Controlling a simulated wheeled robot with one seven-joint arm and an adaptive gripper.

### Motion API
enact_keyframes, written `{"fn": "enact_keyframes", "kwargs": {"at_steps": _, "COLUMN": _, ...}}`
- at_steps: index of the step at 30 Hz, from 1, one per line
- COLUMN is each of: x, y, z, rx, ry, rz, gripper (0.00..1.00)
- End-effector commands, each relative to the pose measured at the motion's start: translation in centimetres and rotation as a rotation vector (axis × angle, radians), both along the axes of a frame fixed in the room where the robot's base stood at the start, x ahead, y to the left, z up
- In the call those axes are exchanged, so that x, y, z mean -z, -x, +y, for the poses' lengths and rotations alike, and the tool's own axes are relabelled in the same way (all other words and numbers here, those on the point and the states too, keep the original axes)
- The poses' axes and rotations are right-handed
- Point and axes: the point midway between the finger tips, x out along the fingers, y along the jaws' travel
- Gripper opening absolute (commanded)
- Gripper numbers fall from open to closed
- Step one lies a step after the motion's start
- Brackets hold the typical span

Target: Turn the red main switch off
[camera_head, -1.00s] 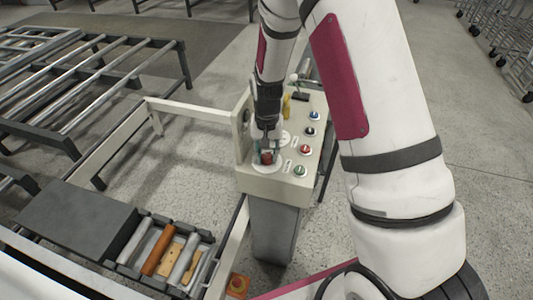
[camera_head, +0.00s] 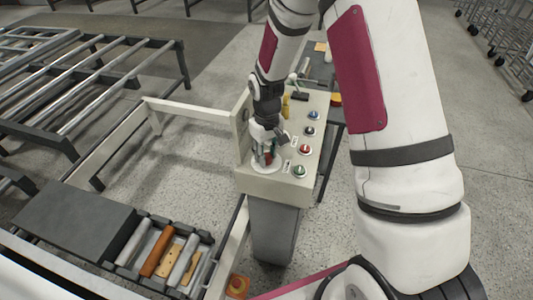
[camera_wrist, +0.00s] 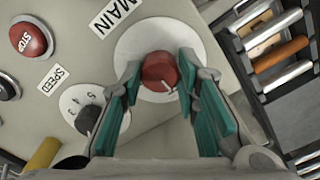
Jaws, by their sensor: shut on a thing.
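The red main switch (camera_wrist: 158,72) is a round knob with a white pointer line, on a white disc under the MAIN label (camera_wrist: 115,13). In the wrist view the pointer line slants to the lower right. My gripper (camera_wrist: 160,67) has its teal-padded fingers on either side of the knob, shut on it. In the head view my gripper (camera_head: 267,153) reaches down to the front left of the cream control panel (camera_head: 276,188), and its fingers partly hide the red knob.
A SPEED dial (camera_wrist: 90,115) sits close to one finger. A red STOP button (camera_wrist: 30,39) and other buttons line the panel's right side. An upright plate (camera_head: 240,128) stands at its left edge. A roller tray (camera_head: 165,247) lies lower left.

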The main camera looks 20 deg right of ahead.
Motion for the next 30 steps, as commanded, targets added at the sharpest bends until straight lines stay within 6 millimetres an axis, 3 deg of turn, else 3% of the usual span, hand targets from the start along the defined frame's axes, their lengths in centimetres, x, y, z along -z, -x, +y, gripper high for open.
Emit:
{"fn": "enact_keyframes", "kwargs": {"at_steps": 15, "x": -0.05, "y": -0.09, "z": -0.01, "rx": -0.019, "ry": 0.0, "rz": -0.002, "gripper": 0.01}}
{"fn": "enact_keyframes", "kwargs": {"at_steps": 16, "x": -0.05, "y": -0.09, "z": -0.01, "rx": -0.019, "ry": 0.0, "rz": -0.002, "gripper": 0.34}}
{"fn": "enact_keyframes", "kwargs": {"at_steps": 18, "x": -0.04, "y": -0.08, "z": 0.0, "rx": -0.019, "ry": 0.0, "rz": -0.002, "gripper": 0.49}}
{"fn": "enact_keyframes", "kwargs": {"at_steps": 30, "x": -0.55, "y": -0.08, "z": 0.0, "rx": -0.018, "ry": 0.0, "rz": -0.003, "gripper": 0.49}}
